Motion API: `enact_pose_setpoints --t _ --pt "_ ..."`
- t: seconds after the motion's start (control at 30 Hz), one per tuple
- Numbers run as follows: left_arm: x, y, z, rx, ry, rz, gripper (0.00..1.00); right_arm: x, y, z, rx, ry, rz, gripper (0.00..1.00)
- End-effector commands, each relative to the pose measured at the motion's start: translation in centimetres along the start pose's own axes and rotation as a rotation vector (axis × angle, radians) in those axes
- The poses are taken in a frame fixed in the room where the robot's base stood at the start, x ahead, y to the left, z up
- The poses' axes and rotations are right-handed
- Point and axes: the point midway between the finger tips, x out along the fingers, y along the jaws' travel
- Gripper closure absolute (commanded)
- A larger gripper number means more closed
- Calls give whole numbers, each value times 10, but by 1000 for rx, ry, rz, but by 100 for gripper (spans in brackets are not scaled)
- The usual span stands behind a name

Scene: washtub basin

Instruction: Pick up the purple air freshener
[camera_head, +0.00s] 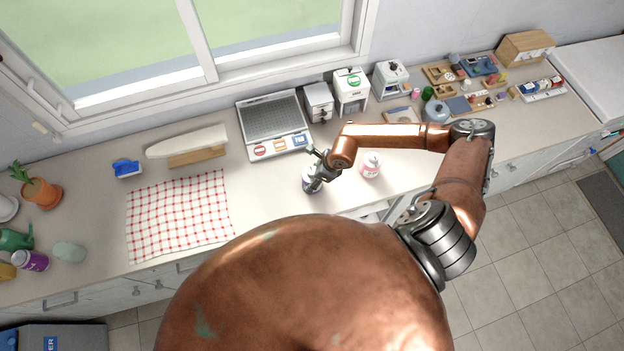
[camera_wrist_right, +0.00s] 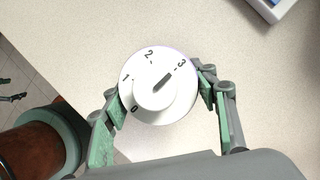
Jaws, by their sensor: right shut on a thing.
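The purple air freshener (camera_head: 309,187) stands upright at the front part of the counter, mostly hidden under my right gripper (camera_head: 318,177) in the head view. In the right wrist view its round white top (camera_wrist_right: 158,88) shows a dial with numbers from 0 to 3, with a thin purple tint at the rim. My right gripper (camera_wrist_right: 160,97) has its green-padded fingers on both sides of it, shut on it. I cannot tell whether its base touches the counter. My left gripper is not in view.
A pink and white container (camera_head: 370,166) stands just right of my right gripper. A scale-like device (camera_head: 274,122) sits behind it. A red checked cloth (camera_head: 180,212) lies to the left. Several small appliances and trays crowd the back right. The counter's front edge is close.

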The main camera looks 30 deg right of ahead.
Motion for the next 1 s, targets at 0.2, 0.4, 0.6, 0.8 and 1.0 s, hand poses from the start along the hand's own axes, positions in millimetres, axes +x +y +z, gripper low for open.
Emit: enact_pose_setpoints --t 0.2,0.4,0.6,0.8,1.0 --pt "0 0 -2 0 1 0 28 0 0 0 0 0 0 68" --pt "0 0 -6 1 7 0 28 0 0 1 0 -1 -1 78" --pt "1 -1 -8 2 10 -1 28 -1 -1 1 0 -2 -1 79" --pt "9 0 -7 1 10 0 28 -10 -1 4 -1 -2 -2 79" --pt "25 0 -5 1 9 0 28 -45 11 10 -5 -2 0 79"
